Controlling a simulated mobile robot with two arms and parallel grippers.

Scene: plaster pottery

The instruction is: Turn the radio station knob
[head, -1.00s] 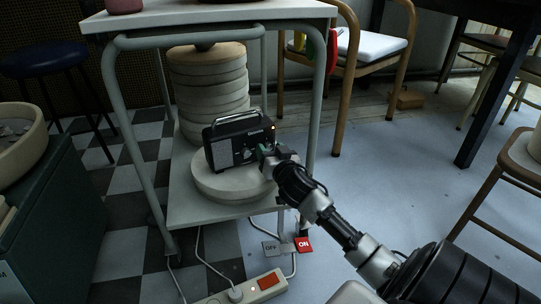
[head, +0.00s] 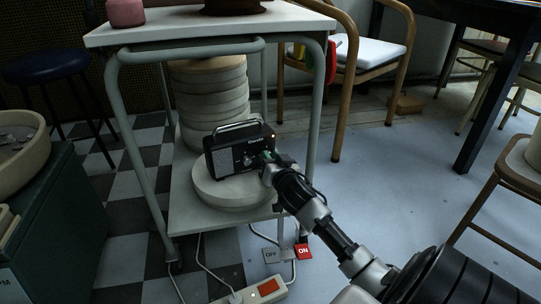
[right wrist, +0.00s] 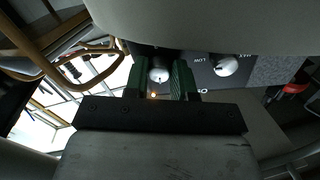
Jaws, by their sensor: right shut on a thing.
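The black radio (head: 237,149) stands upright on a round pale slab on the cart's lower shelf. An amber light shows at its right end. My right gripper (head: 267,157) is at the radio's front, near the right end. In the right wrist view, its green fingers (right wrist: 161,80) are shut on a white round knob (right wrist: 159,75). Another white knob (right wrist: 226,65) shows beside them with the word LOW near it. I cannot read which label belongs to the held knob. My left gripper is not in view.
The cart's white top (head: 211,28) hangs over the radio. A stack of round plaster slabs (head: 207,95) stands behind it. A power strip (head: 262,291) with cables lies below on the floor. The blue-grey floor (head: 400,160) at right is mostly clear.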

